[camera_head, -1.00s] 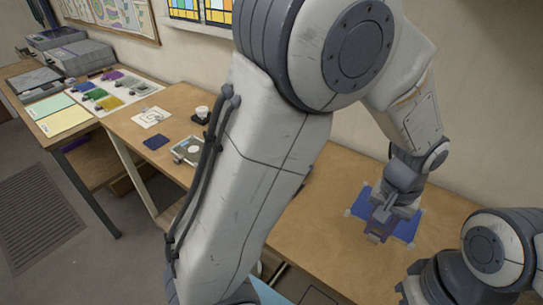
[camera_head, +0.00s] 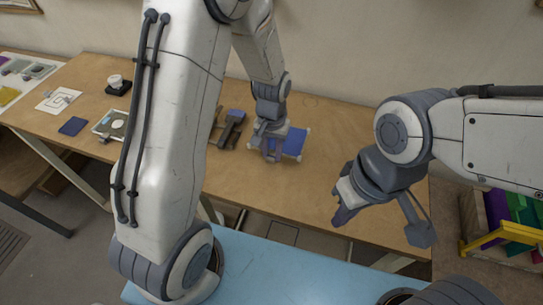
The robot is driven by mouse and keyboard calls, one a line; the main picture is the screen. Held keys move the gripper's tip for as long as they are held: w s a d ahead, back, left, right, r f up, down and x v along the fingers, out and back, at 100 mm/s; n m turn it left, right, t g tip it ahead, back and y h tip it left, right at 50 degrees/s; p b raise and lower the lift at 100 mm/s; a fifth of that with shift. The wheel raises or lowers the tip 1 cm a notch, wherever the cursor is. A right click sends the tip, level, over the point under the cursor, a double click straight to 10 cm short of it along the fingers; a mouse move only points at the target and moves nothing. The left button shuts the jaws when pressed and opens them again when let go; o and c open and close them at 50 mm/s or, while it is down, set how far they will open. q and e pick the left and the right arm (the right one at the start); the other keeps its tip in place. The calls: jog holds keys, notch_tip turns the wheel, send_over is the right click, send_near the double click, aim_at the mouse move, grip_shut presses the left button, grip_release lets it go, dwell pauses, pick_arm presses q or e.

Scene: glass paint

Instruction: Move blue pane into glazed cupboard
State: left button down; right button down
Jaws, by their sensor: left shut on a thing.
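A blue pane (camera_head: 293,143) with pale corner pieces is at the middle of the wooden table. My left gripper (camera_head: 271,154) comes down at its left part and is shut on it; the fingers and arm hide part of the pane. I cannot tell whether the pane touches the table or is slightly raised. No glazed cupboard can be made out.
A dark blue square (camera_head: 73,126), a white patterned sheet (camera_head: 58,100) and a small tray (camera_head: 110,124) lie on the left of the table (camera_head: 330,120). A rack with purple and green panes (camera_head: 522,208) and a yellow bar (camera_head: 495,236) stands at the lower right.

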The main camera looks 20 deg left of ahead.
pick_arm(q)
jog(key=shift+f, duration=1.55)
jog(key=shift+f, duration=0.15)
jog(key=c, duration=0.6)
grip_release()
